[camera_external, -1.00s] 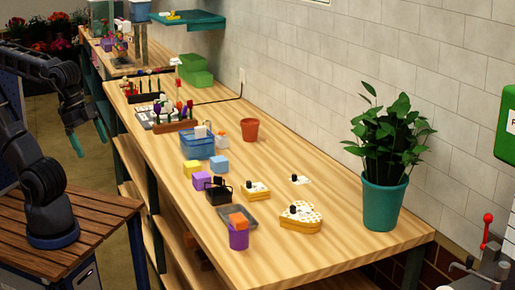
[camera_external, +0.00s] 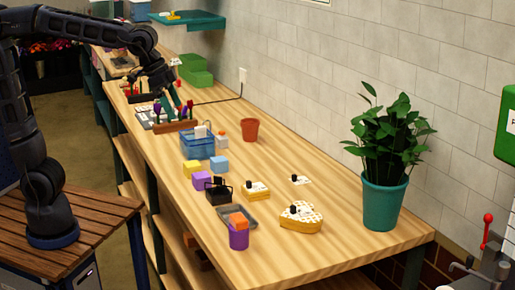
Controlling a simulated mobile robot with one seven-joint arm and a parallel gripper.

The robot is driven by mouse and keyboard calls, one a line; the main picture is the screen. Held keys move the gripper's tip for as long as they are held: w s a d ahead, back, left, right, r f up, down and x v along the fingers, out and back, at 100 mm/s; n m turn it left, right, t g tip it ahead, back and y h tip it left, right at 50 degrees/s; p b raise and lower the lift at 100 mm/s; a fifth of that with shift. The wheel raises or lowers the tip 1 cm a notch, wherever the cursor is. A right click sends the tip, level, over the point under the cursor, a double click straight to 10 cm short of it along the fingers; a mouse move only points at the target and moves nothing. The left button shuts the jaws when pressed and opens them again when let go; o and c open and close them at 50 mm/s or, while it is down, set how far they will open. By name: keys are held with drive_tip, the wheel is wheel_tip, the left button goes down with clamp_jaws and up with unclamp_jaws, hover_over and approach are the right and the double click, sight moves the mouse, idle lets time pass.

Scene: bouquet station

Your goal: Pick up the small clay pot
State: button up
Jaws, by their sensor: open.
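The small clay pot (camera_external: 250,130) is a reddish-brown, open-topped pot. It stands upright on the wooden bench near the tiled wall, with clear wood around it. My gripper (camera_external: 174,104) has teal fingers pointing down. In the picture it is over the rack of tools at the far part of the bench, left of the pot and apart from it. It is open, and no object shows in it. The fingertips partly overlap the tools, so their exact height is hard to tell.
A blue basket (camera_external: 198,143) and small boxes stand left of the pot. The tool rack (camera_external: 175,126) is below my gripper. A heart-shaped box (camera_external: 301,218) and a teal-potted plant (camera_external: 384,205) are nearer. Bare wood lies right of the pot.

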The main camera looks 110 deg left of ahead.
drive_tip(key=w+a+n, duration=0.1)
drive_tip(key=w+a, duration=0.2)
drive_tip(key=a, duration=0.4)
drive_tip(key=w+a+f+n+y, duration=0.1)
drive_tip(key=w+a, duration=0.2)
drive_tip(key=a, duration=0.4)
drive_tip(key=w+a+n, duration=0.1)
drive_tip(key=w+a, duration=0.2)
drive_tip(key=a, duration=0.4)
drive_tip(key=n+g+y, duration=0.2)
drive_tip(key=n+g, duration=0.1)
drive_tip(key=n, duration=0.4)
hover_over(251, 126)
drive_tip(key=s, duration=0.3)
wheel_tip(251, 126, down, 23)
drive_tip(key=shift+a+f, duration=0.15)
drive_tip(key=shift+f, duration=0.05)
drive_tip(key=x, duration=1.1)
drive_tip(key=shift+w, duration=0.15)
drive_tip(key=shift+c, duration=0.3)
